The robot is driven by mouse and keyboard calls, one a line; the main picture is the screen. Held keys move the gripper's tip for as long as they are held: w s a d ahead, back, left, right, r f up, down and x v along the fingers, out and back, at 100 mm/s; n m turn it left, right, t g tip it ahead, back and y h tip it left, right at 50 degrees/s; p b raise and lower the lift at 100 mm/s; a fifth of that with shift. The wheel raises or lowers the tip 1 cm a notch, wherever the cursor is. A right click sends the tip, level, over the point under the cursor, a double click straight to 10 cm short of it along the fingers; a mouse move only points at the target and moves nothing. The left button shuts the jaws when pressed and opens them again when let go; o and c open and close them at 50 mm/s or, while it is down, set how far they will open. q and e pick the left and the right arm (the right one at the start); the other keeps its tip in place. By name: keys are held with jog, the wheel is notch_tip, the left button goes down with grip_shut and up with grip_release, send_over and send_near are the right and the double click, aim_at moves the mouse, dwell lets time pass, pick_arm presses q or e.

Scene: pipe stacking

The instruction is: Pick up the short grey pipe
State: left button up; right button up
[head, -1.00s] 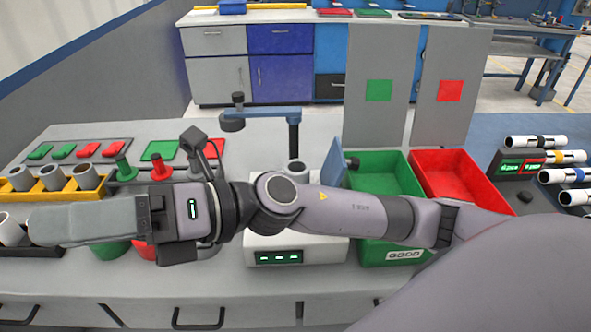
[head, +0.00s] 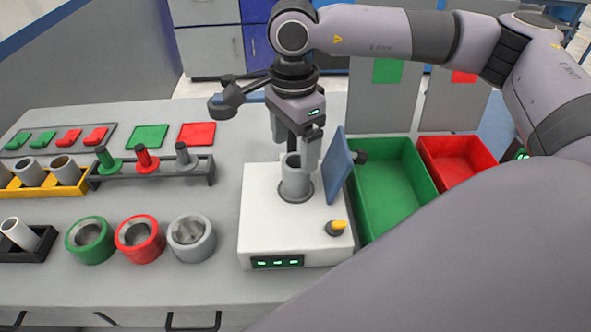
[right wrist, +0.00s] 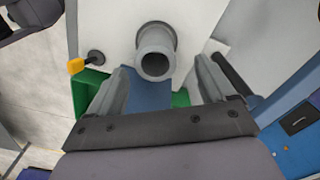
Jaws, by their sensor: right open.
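A short grey pipe (head: 296,178) stands upright in the round socket on top of the white machine. In the right wrist view the pipe (right wrist: 155,55) shows its open end, just beyond and between the fingers. My right gripper (head: 293,160) points down over the machine, with its fingers apart on either side of the pipe's upper part. In the right wrist view the open fingers (right wrist: 163,75) hold nothing. I cannot tell whether a finger touches the pipe. My left gripper is not in view.
The white machine (head: 262,225) has a blue panel (head: 337,170) and a yellow knob (head: 338,226) close to the gripper. A green bin (head: 395,190) and a red bin (head: 447,160) stand to the right. Grey, red and green cups and a yellow pipe rack (head: 75,182) stand left.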

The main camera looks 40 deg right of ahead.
jog(key=f, duration=0.4)
jog(key=f+p, duration=0.1)
jog(key=f, duration=0.1)
jog(key=shift+s, duration=0.25)
jog(key=c, duration=1.3)
jog(key=shift+r, duration=0.1)
notch_tip(320, 180, up, 20)
jog(key=shift+f+b, duration=0.1)
jog(key=shift+b, duration=0.35)
